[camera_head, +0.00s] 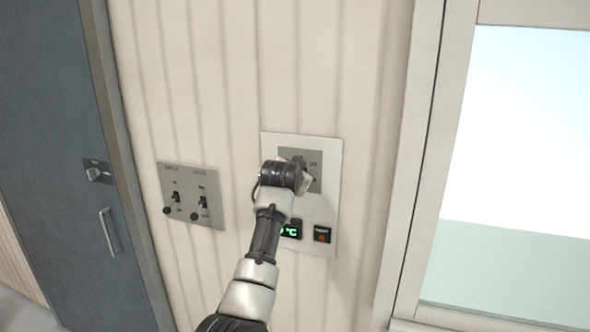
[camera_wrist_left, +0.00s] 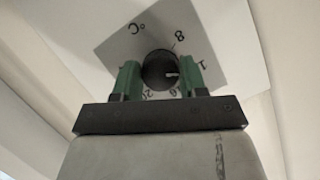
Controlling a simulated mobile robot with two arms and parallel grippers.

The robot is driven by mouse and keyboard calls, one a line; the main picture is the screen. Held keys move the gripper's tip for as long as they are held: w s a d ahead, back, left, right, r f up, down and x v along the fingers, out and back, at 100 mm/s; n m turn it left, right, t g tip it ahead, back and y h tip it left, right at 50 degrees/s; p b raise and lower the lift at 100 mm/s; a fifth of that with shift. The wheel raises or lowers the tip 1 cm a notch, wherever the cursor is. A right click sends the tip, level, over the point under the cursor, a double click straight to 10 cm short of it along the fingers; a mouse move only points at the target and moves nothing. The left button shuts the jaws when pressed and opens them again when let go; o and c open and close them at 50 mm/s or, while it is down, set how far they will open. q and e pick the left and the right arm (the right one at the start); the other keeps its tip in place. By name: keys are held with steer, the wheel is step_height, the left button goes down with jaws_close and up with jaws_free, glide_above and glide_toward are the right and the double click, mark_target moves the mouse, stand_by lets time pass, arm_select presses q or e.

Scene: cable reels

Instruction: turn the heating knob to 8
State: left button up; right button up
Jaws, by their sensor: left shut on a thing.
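The heating knob (camera_wrist_left: 158,70) is a dark round knob on a grey dial plate (camera_wrist_left: 118,42). In the left wrist view the dial appears rotated, with an 8 and a tick at its upper right. A white mark on the knob's face points right, toward the right finger and away from the 8. My left gripper (camera_wrist_left: 159,78) has its green fingers on both sides of the knob, shut on it. In the head view my left gripper (camera_head: 303,178) is at the dial plate (camera_head: 314,162) and hides the knob. My right gripper is not in view.
The white wall panel (camera_head: 333,185) also holds a green °C display (camera_head: 291,231), partly covered by my arm, and a switch with an orange part (camera_head: 322,235). A grey switch panel (camera_head: 190,195) is left of it. A dark door (camera_head: 55,150) stands left; a window (camera_head: 510,170) is right.

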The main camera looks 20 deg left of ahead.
arm_select(q)
steer(key=shift+a+f+n+h+p, duration=0.1)
steer(key=shift+n+h+p, duration=0.35)
steer(key=shift+n+h, duration=1.15)
steer(key=shift+f+n+h+p, duration=0.1)
steer(key=shift+n+h+p, duration=0.3)
steer(key=shift+n+h, duration=1.2)
steer(key=shift+n+y, duration=0.4)
steer(key=shift+n, duration=0.3)
steer(key=o, duration=0.9)
steer(key=shift+s+r, duration=0.1)
